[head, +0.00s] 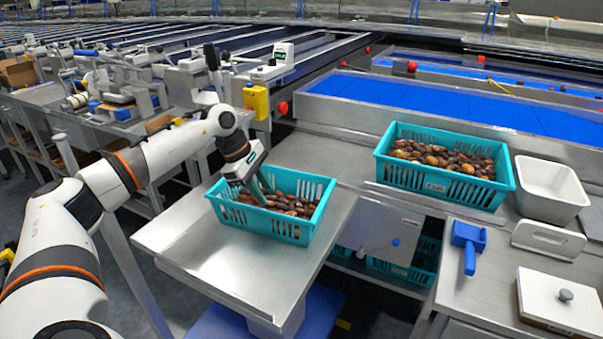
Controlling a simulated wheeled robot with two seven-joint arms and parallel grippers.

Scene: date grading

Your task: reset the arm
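My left arm comes in from the left, and its gripper (262,192) points down over the near teal crate (267,226). Its fingertips are inside the crate's outline, close to the brown dates (290,205). I cannot tell whether they touch the dates, or whether the fingers are open or shut. The crate stands upright on a steel table and is partly filled with dates. My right gripper is not in view.
A second teal crate (440,188) with dates stands behind on the right. A white bin (548,187), a blue scoop-like tool (468,240) and a white box with a knob (560,302) lie further right. The near steel tabletop (235,270) is clear in front.

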